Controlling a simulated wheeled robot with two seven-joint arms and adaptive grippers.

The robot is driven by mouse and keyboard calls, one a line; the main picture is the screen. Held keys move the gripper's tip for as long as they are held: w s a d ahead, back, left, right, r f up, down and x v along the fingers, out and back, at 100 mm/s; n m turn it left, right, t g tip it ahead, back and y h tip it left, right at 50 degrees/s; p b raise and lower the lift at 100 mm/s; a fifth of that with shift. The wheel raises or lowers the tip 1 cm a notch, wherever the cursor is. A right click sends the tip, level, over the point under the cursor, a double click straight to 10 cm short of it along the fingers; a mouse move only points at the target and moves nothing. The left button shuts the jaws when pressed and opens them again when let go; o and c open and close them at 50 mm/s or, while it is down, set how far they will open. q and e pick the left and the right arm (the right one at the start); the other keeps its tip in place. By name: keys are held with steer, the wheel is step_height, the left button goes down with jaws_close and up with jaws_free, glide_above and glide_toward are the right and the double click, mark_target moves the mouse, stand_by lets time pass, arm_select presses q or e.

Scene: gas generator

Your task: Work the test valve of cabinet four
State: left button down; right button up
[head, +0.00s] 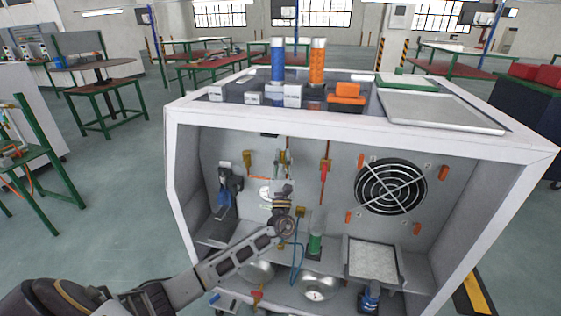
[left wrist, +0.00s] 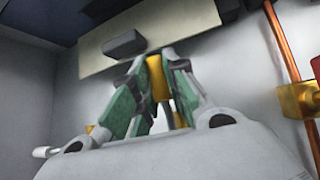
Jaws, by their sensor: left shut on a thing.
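The open-fronted white cabinet (head: 350,142) fills the middle of the head view. My left arm reaches inside it, with my left gripper (head: 283,163) raised against the back wall. In the left wrist view, the fingers of my left gripper (left wrist: 158,85) are closed around a yellow valve part (left wrist: 158,78) below a pale plate. Most of that part is hidden between the fingers, and the gripper covers it in the head view. I cannot tell how far it is turned. My right gripper is not in view.
A yellow fitting on an orange pipe (left wrist: 297,100) stands to the right of the left gripper. A fan grille (head: 390,187), a blue-handled part (head: 226,190) and a green cylinder (head: 315,242) are inside the cabinet. Side walls bound the opening; clear floor lies left.

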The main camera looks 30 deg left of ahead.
arm_select(q)
steer(key=shift+d+f+m+t+h, duration=0.15)
steer(key=shift+m+t+h, duration=0.25)
steer(key=shift+m+h, duration=0.25)
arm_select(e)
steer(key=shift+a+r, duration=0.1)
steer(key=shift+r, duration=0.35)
arm_select(q)
steer(key=c, duration=1.4)
jaws_free()
steer(key=shift+v, duration=5.95)
steer(key=shift+s+y, duration=0.1)
steer(key=shift+y, duration=0.15)
